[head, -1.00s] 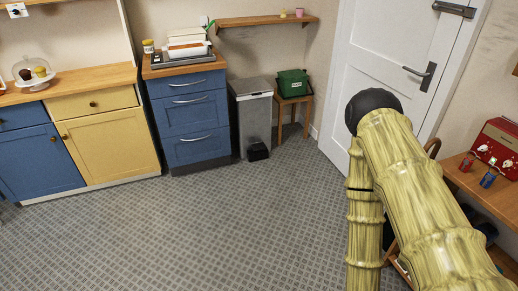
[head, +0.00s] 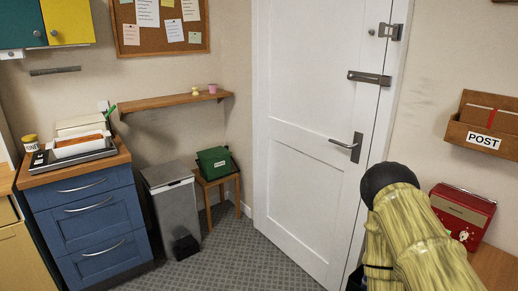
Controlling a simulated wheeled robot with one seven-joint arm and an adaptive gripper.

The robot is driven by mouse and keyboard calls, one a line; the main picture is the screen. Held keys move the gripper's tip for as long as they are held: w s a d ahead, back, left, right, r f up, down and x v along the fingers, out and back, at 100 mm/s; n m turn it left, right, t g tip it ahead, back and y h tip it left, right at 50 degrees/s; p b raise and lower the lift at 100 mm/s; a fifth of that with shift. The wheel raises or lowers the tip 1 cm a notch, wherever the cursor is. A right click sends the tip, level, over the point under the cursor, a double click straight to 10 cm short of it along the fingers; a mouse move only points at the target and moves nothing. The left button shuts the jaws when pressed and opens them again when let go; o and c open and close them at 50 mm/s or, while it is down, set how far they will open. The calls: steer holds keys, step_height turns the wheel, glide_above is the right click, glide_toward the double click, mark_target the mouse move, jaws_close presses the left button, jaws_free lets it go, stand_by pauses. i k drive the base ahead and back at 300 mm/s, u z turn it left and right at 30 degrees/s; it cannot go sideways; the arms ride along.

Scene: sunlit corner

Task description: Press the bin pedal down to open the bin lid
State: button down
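The bin (head: 178,212) is a tall grey box with a flat lid (head: 166,174), standing on the floor between the blue drawer unit and a small stool. Its lid looks shut. A black pedal (head: 185,246) sticks out low at its front. My arm, in a yellow bamboo-like finish with a dark round joint, fills the lower right of the view, well apart from the bin. My gripper is not in view.
The blue drawer unit (head: 93,226) stands directly left of the bin. A wooden stool (head: 228,187) with a green box (head: 214,161) is to its right. The white door (head: 302,150) is further right. Grey patterned floor (head: 232,262) before the bin is clear.

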mark_target(186, 242)
steer(key=z, duration=0.2)
steer(key=i, duration=2.05)
steer(key=u, duration=1.25)
steer(key=i, duration=1.2)
steer(key=u, duration=0.8)
